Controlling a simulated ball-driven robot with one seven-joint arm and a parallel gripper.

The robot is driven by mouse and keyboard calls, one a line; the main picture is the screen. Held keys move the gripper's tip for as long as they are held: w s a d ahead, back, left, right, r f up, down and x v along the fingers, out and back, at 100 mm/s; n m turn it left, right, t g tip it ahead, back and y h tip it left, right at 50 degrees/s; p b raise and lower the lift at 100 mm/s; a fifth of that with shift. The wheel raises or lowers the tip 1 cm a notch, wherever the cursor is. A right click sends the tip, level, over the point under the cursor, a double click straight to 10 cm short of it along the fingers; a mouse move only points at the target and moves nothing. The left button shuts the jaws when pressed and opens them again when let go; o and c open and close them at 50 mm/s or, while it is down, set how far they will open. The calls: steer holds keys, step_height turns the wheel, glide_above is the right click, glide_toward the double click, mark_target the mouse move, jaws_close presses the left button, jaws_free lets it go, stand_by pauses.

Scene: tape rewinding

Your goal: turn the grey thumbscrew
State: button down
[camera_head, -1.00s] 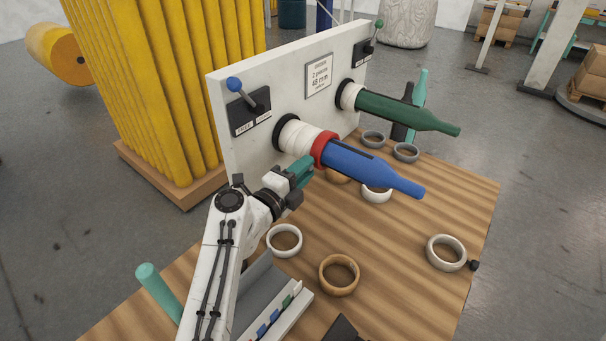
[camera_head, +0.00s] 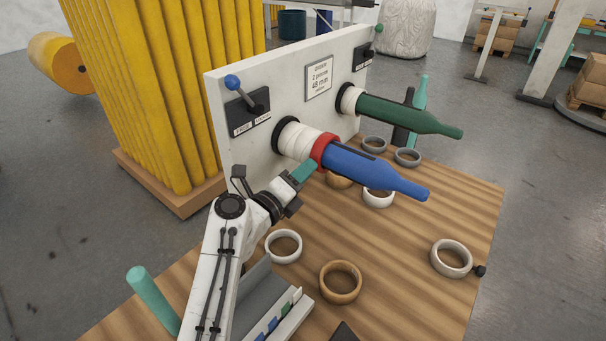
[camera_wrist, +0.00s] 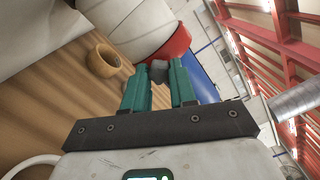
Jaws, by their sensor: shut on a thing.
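The grey thumbscrew (camera_wrist: 158,69) sticks out from the red collar (camera_head: 324,151) on the blue spindle (camera_head: 368,169), in front of white tape rolls. In the wrist view it sits between the teal fingertips of my gripper (camera_wrist: 160,80), which is shut on it. The red collar (camera_wrist: 176,44) and the blue spindle (camera_wrist: 203,82) show behind the fingers. In the head view my gripper (camera_head: 304,172) reaches up under the collar from the lower left, and the thumbscrew itself is hidden there.
A green spindle (camera_head: 405,115) juts from the same white panel (camera_head: 234,149). Levers with blue (camera_head: 232,82) and green knobs sit on the panel. Several loose rings, including a tan one (camera_head: 340,283), lie on the wooden table (camera_head: 400,250). The table's right part is mostly clear.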

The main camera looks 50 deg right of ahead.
steer(key=c, duration=0.9)
jaws_free()
steer(key=a+b, duration=0.1)
steer(key=a, duration=0.9)
steer(key=shift+s+a+f+b, duration=0.25)
steer(key=shift+s+a+b, duration=0.15)
